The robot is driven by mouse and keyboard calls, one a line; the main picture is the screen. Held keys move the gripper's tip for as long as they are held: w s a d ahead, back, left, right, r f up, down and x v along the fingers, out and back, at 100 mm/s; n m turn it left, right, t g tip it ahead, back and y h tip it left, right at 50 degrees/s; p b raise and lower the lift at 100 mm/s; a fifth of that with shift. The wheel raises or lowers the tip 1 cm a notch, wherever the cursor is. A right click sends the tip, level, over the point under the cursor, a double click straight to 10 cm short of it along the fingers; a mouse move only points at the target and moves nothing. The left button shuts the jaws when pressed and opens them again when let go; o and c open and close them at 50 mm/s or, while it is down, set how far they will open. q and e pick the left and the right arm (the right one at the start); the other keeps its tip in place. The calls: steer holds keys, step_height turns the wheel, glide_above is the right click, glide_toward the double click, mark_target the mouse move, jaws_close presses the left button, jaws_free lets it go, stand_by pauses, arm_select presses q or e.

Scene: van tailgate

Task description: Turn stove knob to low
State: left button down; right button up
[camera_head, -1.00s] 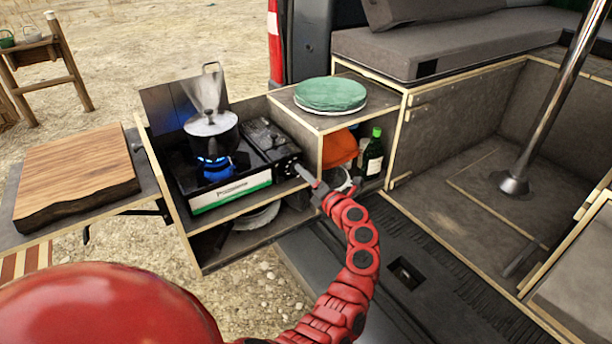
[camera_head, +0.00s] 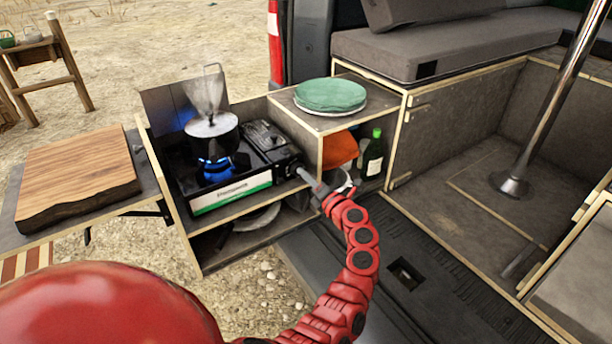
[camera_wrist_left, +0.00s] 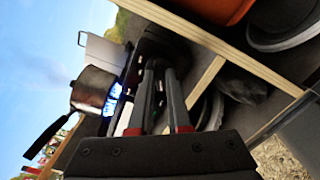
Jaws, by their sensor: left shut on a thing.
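The black portable stove (camera_head: 232,194) sits in the pull-out wooden box, with a blue flame (camera_head: 216,168) under a lidded metal pot (camera_head: 212,138). The pot steams. The stove's knob is on its right end and is mostly hidden by my left gripper (camera_head: 302,174), so its setting cannot be read. My left gripper reaches in from the lower right and is shut on the knob. In the left wrist view, its two fingers (camera_wrist_left: 160,72) meet the dark end of the stove, with the pot (camera_wrist_left: 92,88) and blue flame (camera_wrist_left: 112,100) to the left. My right gripper is not in view.
A green round lid-like item (camera_head: 331,94) lies on the cabinet top. A green bottle (camera_head: 373,156) and an orange item (camera_head: 341,149) stand in the compartment right of the stove. A wooden board (camera_head: 78,178) lies on the left shelf. The van floor at right is clear.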

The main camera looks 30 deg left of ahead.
arm_select(q)
steer(key=shift+f+m+p, duration=0.15)
steer(key=shift+m+p, duration=6.55)
steer(key=shift+m, duration=1.5)
steer(key=c, duration=0.9)
jaws_free()
steer(key=shift+o, duration=0.2)
steer(key=shift+d, duration=0.1)
